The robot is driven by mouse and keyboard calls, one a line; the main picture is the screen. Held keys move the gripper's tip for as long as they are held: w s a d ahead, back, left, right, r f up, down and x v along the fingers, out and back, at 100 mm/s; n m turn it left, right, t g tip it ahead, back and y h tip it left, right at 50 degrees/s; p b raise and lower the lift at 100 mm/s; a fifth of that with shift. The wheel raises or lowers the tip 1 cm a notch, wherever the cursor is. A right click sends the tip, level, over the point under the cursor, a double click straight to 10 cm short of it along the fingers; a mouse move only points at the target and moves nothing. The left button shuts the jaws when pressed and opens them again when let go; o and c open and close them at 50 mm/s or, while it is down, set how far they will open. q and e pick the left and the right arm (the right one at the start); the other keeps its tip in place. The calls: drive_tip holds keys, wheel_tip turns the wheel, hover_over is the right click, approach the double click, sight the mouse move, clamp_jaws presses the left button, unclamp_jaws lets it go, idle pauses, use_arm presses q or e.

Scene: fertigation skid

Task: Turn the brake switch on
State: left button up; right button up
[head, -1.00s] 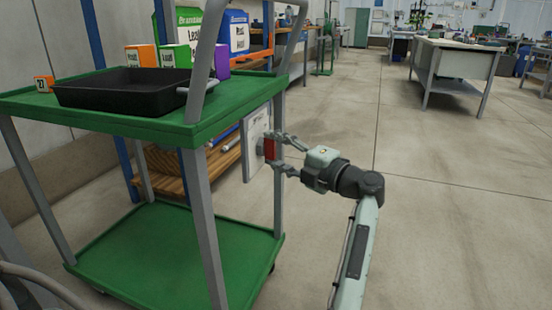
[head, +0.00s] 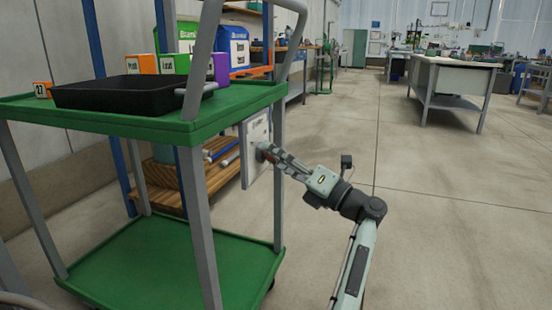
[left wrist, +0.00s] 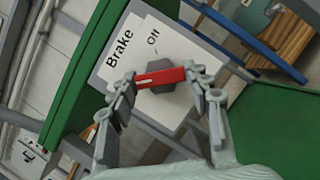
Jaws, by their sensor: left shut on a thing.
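The brake switch is a red bar handle (left wrist: 158,78) on a dark grey hub (left wrist: 182,75), mounted on a pale panel (left wrist: 112,70) printed "Brake" and "Off". The panel (head: 257,135) is fixed at the side of the green cart. My left gripper (left wrist: 160,80) is shut on the red handle, one finger at each end. In the head view the same gripper (head: 267,154) reaches the panel from the right, its fingers turned and mostly hiding the handle. The handle is tilted relative to the panel's edges. My right gripper is not in view.
The green cart (head: 200,250) carries a black tray (head: 120,95) on its top shelf. A cart post stands beside the panel. A wooden shelf with pipes (head: 222,150) is behind. The floor (head: 440,230) to the right is clear.

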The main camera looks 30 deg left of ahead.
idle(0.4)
use_arm(q)
drive_tip(key=o, duration=1.2)
drive_tip(key=shift+c, duration=0.2)
drive_tip(key=shift+d, duration=0.1)
drive_tip(key=v, duration=1.1)
drive_tip(key=shift+d+f, duration=0.25)
drive_tip(key=shift+d, duration=0.1)
